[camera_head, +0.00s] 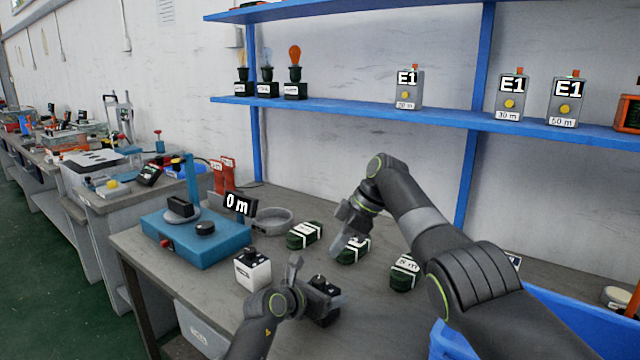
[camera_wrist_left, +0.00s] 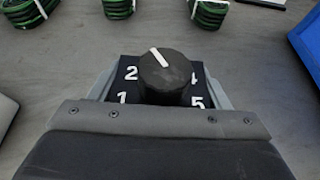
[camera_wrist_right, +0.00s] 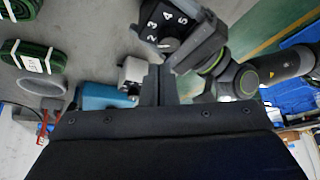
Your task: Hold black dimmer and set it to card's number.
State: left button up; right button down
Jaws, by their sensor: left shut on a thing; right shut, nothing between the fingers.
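The black dimmer (camera_head: 325,310) is clasped in my left gripper (camera_head: 318,285), low at the front of the bench. In the left wrist view its round knob (camera_wrist_left: 165,78) faces up between the fingers, with 1, 2, 4 and 5 legible. The knob's white line points up and slightly left, between 2 and 4; the 3 is hidden there.
A white box with a black knob (camera_head: 253,270) stands left of the dimmer. Behind are a blue device (camera_head: 200,240) with a "0 m" display, a grey ring (camera_head: 275,222) and several green coils (camera_head: 304,235). A blue crate (camera_head: 560,320) is at the right.

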jog(key=shift+f, duration=3.45)
jog(key=shift+s+a, duration=0.15)
jog(key=shift+a, duration=0.25)
jog(key=shift+s+a, duration=0.1)
jog(key=shift+s, duration=0.65)
jog(key=shift+s+a+r, duration=0.1)
jog(key=shift+s+a, duration=0.1)
jog(key=shift+s, duration=0.2)
send_near(325, 287)
jog(key=shift+s+a+r, duration=0.1)
jog(key=shift+a, duration=0.4)
jog(key=shift+s+a+r, duration=0.15)
jog(key=shift+a, duration=0.35)
jog(key=shift+w, duration=0.15)
